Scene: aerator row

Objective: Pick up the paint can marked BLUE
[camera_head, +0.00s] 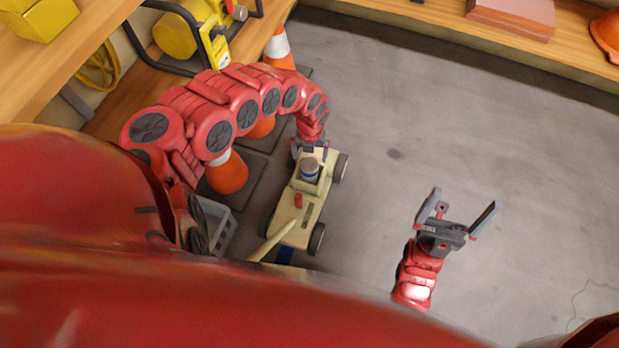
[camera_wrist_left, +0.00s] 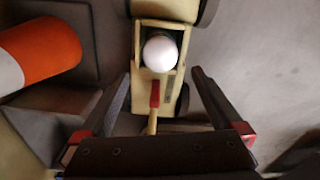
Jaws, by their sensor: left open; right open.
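A small can-like item (camera_head: 310,168) with a grey top and a bluish band sits in the box end of a cream wheeled machine (camera_head: 296,212). No label can be read on it. In the left wrist view a round white top (camera_wrist_left: 160,53) shows in that box, ahead of the fingertips. My left gripper (camera_head: 309,149) is over the machine's far end, close to the can-like item; in the wrist view its fingers (camera_wrist_left: 161,76) are apart with nothing between them gripped. My right gripper (camera_head: 462,205) is open and empty above bare floor, right of the machine.
Orange-and-white cones (camera_head: 278,48) stand left of the machine, one (camera_wrist_left: 40,52) near my left gripper. A grey crate (camera_head: 216,228) is beside the machine. A yellow generator (camera_head: 186,32) sits on a wooden shelf. The floor to the right is clear.

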